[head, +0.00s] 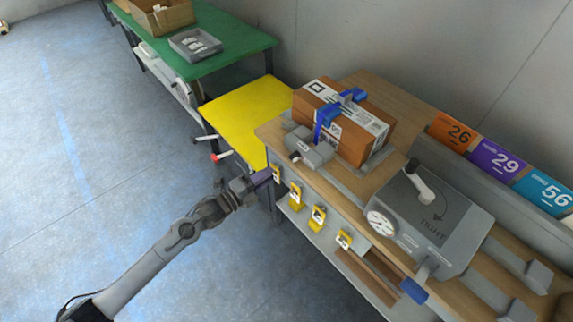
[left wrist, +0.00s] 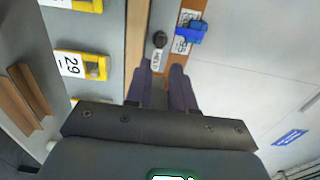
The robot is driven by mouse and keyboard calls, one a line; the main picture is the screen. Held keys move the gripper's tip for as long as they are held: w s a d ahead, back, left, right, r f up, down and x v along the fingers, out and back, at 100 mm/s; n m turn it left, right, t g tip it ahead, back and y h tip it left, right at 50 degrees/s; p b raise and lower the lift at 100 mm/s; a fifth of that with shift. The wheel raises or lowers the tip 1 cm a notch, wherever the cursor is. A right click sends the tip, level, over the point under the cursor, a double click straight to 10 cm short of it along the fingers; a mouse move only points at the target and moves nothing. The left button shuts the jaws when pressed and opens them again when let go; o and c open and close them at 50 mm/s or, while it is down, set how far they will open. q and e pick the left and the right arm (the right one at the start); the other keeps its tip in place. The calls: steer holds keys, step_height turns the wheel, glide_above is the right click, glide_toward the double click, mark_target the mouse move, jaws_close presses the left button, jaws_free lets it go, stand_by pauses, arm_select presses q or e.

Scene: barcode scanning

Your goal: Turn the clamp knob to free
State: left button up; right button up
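A brown box (head: 350,135) with white labels stands on the wooden bench, with a blue clamp (head: 337,112) across it. A small grey block (head: 314,151) with a label sits against the box's near left side. In the left wrist view, a dark round knob (left wrist: 159,39) shows beside a label (left wrist: 156,62) that seems to read HELD. My left gripper (head: 274,173) is at the bench's near left edge, apart from the block. Its two dark fingers (left wrist: 160,75) are parted with nothing between them. The blue clamp also shows in the left wrist view (left wrist: 191,32). My right gripper is out of view.
A grey machine (head: 429,220) with a lever and the word TIGHT stands right of the box. Yellow numbered tags (head: 318,217) hang along the bench front. A yellow table (head: 245,110) and a green table (head: 215,58) stand behind left.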

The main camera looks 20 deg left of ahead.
mark_target(291, 159)
arm_select(q)
steer(key=b+x, duration=0.2)
steer(key=x, duration=0.7)
jaws_close()
